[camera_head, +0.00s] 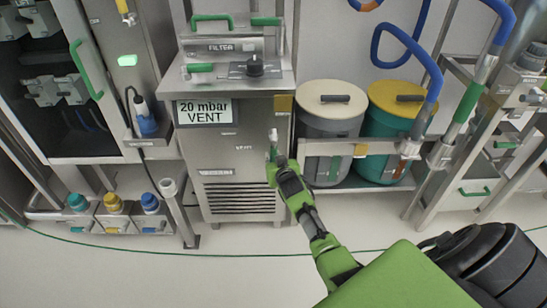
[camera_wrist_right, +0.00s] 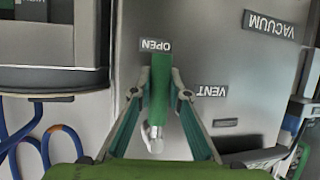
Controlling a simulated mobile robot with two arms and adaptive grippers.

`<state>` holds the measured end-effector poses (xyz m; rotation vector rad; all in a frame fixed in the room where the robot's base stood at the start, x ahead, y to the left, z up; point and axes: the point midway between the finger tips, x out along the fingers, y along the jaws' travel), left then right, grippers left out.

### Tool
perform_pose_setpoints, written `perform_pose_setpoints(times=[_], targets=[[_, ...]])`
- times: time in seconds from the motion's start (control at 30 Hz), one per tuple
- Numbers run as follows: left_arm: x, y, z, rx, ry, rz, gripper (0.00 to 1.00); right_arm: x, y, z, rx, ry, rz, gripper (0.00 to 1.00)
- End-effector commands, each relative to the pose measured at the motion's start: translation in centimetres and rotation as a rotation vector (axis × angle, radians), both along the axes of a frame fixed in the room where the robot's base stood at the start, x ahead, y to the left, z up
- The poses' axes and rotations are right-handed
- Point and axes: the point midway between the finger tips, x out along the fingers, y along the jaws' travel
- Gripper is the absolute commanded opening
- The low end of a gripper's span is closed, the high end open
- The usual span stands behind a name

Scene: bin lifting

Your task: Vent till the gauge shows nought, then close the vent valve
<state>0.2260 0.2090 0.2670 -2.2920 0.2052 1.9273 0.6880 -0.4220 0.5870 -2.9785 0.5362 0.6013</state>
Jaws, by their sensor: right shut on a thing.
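The gauge display (camera_head: 205,111) on the steel cabinet reads "20 mbar VENT" in the head view. The vent valve handle (camera_head: 273,151) is a green lever on the cabinet front below the display, to the right. In the right wrist view the green handle (camera_wrist_right: 161,78) lies between the fingers, its upper end by the upside-down label OPEN (camera_wrist_right: 155,46). A pale metal end shows below it. My right gripper (camera_head: 274,163) is shut on the handle; it also shows in the wrist view (camera_wrist_right: 161,92). It partly hides the handle in the head view. My left gripper is not in view.
Two lidded drums (camera_head: 330,100) stand on a shelf to the right of the cabinet. Blue hoses (camera_head: 410,40) hang above them. A thin green cable (camera_head: 130,251) crosses the otherwise clear floor.

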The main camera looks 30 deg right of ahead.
Motion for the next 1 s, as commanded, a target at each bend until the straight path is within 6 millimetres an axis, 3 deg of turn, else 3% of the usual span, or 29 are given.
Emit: perform_pose_setpoints(times=[0.03,0.1,0.57,1.0], targets=[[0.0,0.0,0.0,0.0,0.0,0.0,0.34,-0.1,-0.2,-0.1,-0.006,0.006,-0.001,0.21],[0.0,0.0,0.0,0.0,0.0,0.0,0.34,-0.1,-0.2,-0.1,-0.006,0.005,-0.001,0.34],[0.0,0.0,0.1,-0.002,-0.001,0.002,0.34,-0.7,0.2,0.2,-0.002,0.001,0.0,0.34],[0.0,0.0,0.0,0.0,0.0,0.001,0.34,-6.9,2.4,2.9,-0.002,0.001,0.0,0.34]])
